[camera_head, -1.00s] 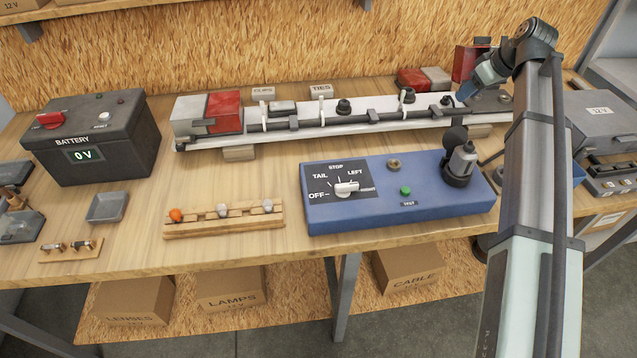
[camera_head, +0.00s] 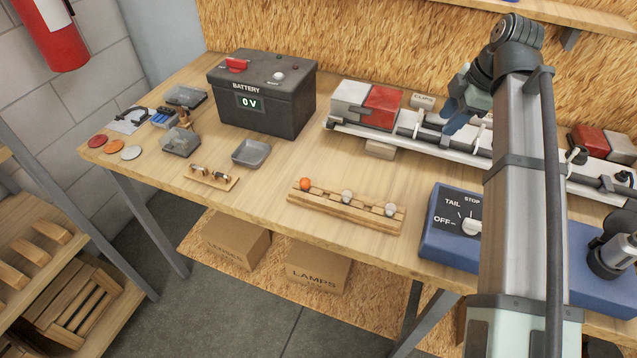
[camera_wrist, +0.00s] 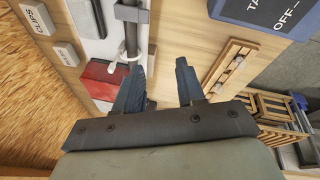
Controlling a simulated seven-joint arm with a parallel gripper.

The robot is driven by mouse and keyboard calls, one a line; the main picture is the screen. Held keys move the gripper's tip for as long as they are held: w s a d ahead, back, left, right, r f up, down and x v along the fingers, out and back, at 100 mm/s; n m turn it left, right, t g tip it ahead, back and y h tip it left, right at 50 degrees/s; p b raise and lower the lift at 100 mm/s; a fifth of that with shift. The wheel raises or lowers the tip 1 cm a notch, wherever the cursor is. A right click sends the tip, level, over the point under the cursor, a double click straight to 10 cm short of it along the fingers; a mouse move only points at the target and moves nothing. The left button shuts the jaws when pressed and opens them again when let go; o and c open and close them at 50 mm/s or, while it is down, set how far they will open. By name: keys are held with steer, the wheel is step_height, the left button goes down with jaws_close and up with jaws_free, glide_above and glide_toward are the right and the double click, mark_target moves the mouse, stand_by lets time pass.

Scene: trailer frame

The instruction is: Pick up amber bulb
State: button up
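The amber bulb (camera_head: 305,184) is a small orange ball at the left end of a wooden rack (camera_head: 350,218) on the bench. Two pale bulbs (camera_head: 347,197) (camera_head: 391,209) sit further right in the same rack. My gripper (camera_head: 455,122) is above the bench near the white light bar, up and to the right of the rack and well apart from it. In the wrist view my gripper (camera_wrist: 159,82) has its two fingers spread with nothing between them. The rack (camera_wrist: 232,68) shows right of the fingers there; I cannot make out the amber bulb in that view.
A black battery (camera_head: 262,95) stands at the back left. A grey tray (camera_head: 251,152) and a small wooden holder (camera_head: 212,177) lie left of the rack. A blue switch box (camera_head: 440,232) is to its right. Bare bench surrounds the rack's left end.

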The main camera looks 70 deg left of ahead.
steer(key=s+a+n+h, duration=0.1)
steer(key=s+a+n, duration=0.15)
steer(key=s, duration=0.45)
steer(key=s+a+n, duration=0.2)
steer(key=s+n, duration=0.1)
steer(key=s, duration=0.5)
steer(key=n+h, duration=0.1)
steer(key=n, duration=0.5)
glide_toward(306, 179)
steer(key=shift+g, duration=0.3)
steer(key=f, duration=0.6)
steer(key=s+a+f, duration=0.1)
steer(key=f, duration=0.2)
steer(key=shift+f, duration=0.2)
steer(key=c, duration=0.5)
